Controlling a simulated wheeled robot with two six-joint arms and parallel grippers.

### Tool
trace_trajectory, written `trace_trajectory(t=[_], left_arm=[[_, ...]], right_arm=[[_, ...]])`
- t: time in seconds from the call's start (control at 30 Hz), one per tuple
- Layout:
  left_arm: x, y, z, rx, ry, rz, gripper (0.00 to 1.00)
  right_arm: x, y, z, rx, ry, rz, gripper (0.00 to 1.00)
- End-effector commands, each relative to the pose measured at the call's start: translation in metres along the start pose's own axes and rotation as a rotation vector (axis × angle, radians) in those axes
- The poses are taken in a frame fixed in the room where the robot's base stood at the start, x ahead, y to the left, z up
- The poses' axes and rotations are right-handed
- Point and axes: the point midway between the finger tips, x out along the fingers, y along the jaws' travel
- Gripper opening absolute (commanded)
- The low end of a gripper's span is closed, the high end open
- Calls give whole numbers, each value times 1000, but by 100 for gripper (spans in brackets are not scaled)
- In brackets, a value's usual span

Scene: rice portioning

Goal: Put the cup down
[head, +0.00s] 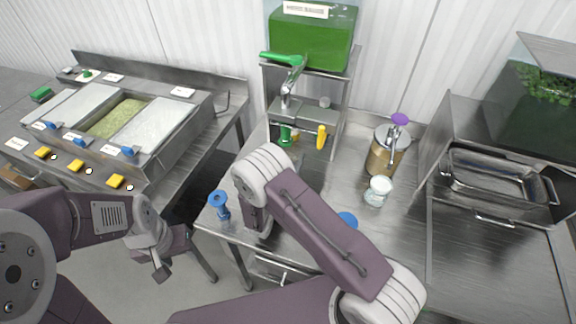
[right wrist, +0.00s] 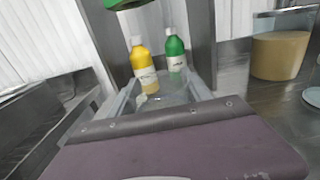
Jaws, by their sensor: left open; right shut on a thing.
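In the right wrist view, my right gripper (right wrist: 162,92) is shut on a clear cup (right wrist: 172,90). Only part of the cup shows between the fingers, and I cannot tell whether it touches the counter. In the head view my right arm hides most of this gripper and the cup. My left gripper (head: 174,262) is open and empty, low at the left, in front of the steel counter and apart from it. A glass with white contents (head: 378,191) stands upright on the counter, right of my right arm.
A yellow bottle (right wrist: 141,58) and a green bottle (right wrist: 175,52) stand just beyond the cup. A dispenser rack (head: 300,112) rises behind. A blue-topped thing (head: 219,204) is at the counter's left edge.

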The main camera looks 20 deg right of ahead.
Motion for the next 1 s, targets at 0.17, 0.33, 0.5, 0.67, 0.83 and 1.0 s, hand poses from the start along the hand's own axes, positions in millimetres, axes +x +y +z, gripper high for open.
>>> trace_trajectory(t=[0.17,0.33,0.5,0.67,0.83,1.0], left_arm=[[0,0,0,0,0,0,49],[-4,0,0,0,0,0,49],[-5,0,0,0,0,0,49],[-4,0,0,0,0,0,49],[1,0,0,0,0,0,49],[-1,0,0,0,0,0,49]], right_arm=[[7,6,-6,0,0,-1,18],[6,5,-30,-4,2,-1,18],[6,6,-46,0,0,-1,18],[6,6,-45,1,0,-1,18],[6,6,-51,1,0,-1,18],[6,6,-49,0,0,-1,79]])
